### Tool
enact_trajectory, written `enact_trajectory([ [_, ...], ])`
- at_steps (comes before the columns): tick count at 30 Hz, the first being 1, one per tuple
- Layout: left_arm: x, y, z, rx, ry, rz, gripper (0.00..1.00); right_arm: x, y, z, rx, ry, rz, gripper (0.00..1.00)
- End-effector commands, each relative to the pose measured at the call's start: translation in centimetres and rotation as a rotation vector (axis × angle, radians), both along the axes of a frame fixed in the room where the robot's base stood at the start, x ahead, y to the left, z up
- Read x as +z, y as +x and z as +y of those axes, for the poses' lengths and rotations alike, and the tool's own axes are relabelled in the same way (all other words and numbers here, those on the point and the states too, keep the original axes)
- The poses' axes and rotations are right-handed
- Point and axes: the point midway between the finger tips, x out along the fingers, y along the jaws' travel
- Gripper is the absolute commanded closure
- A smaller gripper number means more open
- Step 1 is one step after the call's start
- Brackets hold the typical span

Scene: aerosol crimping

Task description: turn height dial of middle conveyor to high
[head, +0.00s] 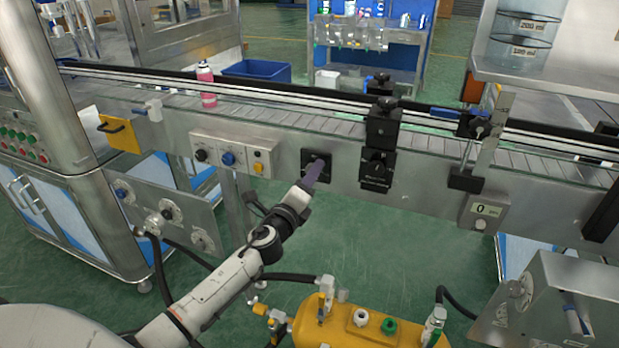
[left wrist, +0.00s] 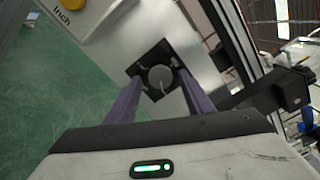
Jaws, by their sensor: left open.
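A round grey dial (left wrist: 160,78) on a square black plate sits on the conveyor's front panel. In the left wrist view it lies between the two purple fingers of my left gripper (left wrist: 158,80). The fingers are open, one on each side of the dial; I cannot tell whether they touch it. In the head view my left gripper (head: 315,172) covers most of the dial, and the black plate (head: 308,157) shows around it. The conveyor (head: 270,135) runs across the view. My right gripper is not in view.
A second black dial box (head: 376,168) is close to the right on the same panel. A box with several knobs (head: 230,154) is to the left. A pink bottle (head: 206,85) stands on the belt. A yellow tank (head: 345,326) with fittings is below.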

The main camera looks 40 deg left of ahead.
Motion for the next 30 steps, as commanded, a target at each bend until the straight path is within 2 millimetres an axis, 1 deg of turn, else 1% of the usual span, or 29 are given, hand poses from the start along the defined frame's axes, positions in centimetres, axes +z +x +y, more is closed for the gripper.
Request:
enact_trajectory([
  [4, 0.0, -0.3, -0.1, -0.001, -0.001, -0.001, 0.52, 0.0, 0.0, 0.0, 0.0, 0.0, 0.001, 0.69],
  [7, 0.0, -1.3, -0.3, -0.001, 0.0, 0.0, 0.52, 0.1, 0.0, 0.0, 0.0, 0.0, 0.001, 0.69],
  [11, -0.1, -3.7, -0.9, -0.002, -0.001, 0.002, 0.52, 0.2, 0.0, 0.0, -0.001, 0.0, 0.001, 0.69],
  [15, -0.2, -6.4, -1.6, -0.002, -0.001, 0.002, 0.52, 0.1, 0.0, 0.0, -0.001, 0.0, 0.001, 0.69],
  [18, -0.1, -8.1, -1.9, 0.0, -0.001, 0.002, 0.52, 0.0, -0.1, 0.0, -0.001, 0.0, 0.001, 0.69],
  [21, -0.1, -9.2, -2.2, 0.001, 0.0, 0.001, 0.52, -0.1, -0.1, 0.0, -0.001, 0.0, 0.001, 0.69],
  [25, 0.0, -9.9, -2.4, 0.0, 0.0, 0.0, 0.52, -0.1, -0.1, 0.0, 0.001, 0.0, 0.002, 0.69],
  [30, 0.1, -10.1, -2.4, 0.001, 0.0, 0.0, 0.52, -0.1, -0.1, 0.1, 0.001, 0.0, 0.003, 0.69],
])
